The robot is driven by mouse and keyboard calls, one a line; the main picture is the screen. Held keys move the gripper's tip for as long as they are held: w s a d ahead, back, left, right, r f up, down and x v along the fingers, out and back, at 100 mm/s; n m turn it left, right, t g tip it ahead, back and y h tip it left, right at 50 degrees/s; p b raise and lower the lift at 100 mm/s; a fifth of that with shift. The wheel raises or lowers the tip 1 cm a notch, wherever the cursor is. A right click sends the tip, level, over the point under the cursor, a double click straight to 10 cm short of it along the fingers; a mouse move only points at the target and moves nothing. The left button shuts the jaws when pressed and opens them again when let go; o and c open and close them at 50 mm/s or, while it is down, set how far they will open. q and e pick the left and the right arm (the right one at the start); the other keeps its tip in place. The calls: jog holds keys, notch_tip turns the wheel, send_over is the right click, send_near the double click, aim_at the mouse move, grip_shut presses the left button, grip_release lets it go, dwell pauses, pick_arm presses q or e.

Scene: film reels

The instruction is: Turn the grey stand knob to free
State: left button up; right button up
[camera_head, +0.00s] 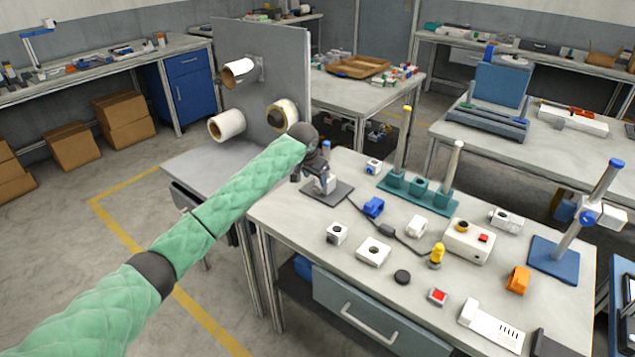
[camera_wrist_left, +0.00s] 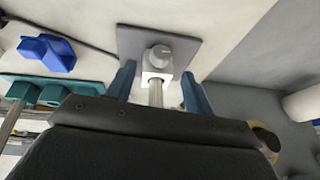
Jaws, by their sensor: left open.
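The grey stand has a dark grey base plate (camera_head: 338,196), which lies at the table's back left. In the left wrist view its round grey knob (camera_wrist_left: 159,55) sits on a white block (camera_wrist_left: 157,76) on a metal post, over the plate (camera_wrist_left: 190,46). My left gripper (camera_wrist_left: 158,76) reaches down over the stand; its blue fingers are open, one on each side of the block and knob. I cannot tell whether they touch. In the head view my left gripper (camera_head: 312,172) hides most of the stand's post and the knob. My right gripper is not in view.
A blue clamp (camera_head: 373,207) and a teal rack (camera_head: 425,196) with upright posts stand right of the grey stand. A grey upright panel (camera_head: 268,70) with film reels is behind-left. A blue-based stand (camera_head: 555,262) is far right. Small parts crowd the table.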

aim_at(317, 186)
pick_arm(q)
jog(key=p+x, duration=0.1)
jog(key=x, duration=0.4)
jog(key=shift+w+a, duration=0.1)
jog(key=shift+w, duration=0.05)
jog(key=shift+w+f, duration=0.15)
jog(key=shift+f, duration=0.4)
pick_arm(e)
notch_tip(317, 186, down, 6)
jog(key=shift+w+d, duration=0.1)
pick_arm(q)
jog(key=c, duration=1)
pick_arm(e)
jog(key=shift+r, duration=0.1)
